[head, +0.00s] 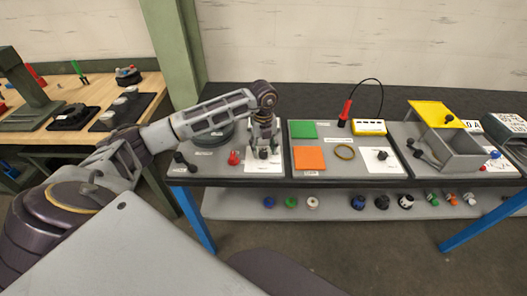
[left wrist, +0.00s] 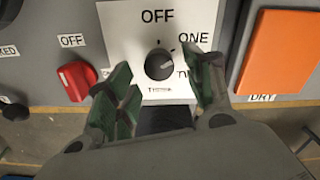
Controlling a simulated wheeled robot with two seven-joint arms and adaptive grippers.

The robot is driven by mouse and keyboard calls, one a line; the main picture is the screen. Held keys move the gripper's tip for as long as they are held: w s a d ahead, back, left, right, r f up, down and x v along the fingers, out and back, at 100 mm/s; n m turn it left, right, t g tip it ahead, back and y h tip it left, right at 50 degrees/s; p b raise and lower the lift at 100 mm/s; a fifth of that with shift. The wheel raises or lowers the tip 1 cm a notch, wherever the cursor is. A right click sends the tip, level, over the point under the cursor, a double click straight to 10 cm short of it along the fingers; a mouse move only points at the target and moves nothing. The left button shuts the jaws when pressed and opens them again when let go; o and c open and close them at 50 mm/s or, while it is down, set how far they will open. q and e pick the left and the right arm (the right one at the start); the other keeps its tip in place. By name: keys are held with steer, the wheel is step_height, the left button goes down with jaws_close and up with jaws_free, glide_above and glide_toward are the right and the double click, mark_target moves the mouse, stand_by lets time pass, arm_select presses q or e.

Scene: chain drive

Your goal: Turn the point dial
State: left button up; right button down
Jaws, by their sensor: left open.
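The point dial (left wrist: 159,64) is a dark round knob with a light pointer line on a white plate (left wrist: 122,22) marked OFF, ONE and a partly hidden third label. The pointer line is towards the upper right, between OFF and ONE. In the head view the plate (head: 265,167) lies at the left part of the bench, under my left gripper (head: 264,148). In the left wrist view my left gripper (left wrist: 160,92) is open, with one finger on each side of the dial and apart from it. The fingers hide part of the plate. My right gripper is not in view.
A red knob (left wrist: 76,80) with an OFF label sits close left of the plate. An orange pad (left wrist: 282,52) lies to the right. In the head view a green pad (head: 303,130), yellow meter (head: 369,127) and yellow-lidded box (head: 462,150) stand further right.

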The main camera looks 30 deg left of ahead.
mark_target(263, 153)
arm_select(q)
step_height(263, 153, up, 10)
stand_by(0.6)
stand_by(0.4)
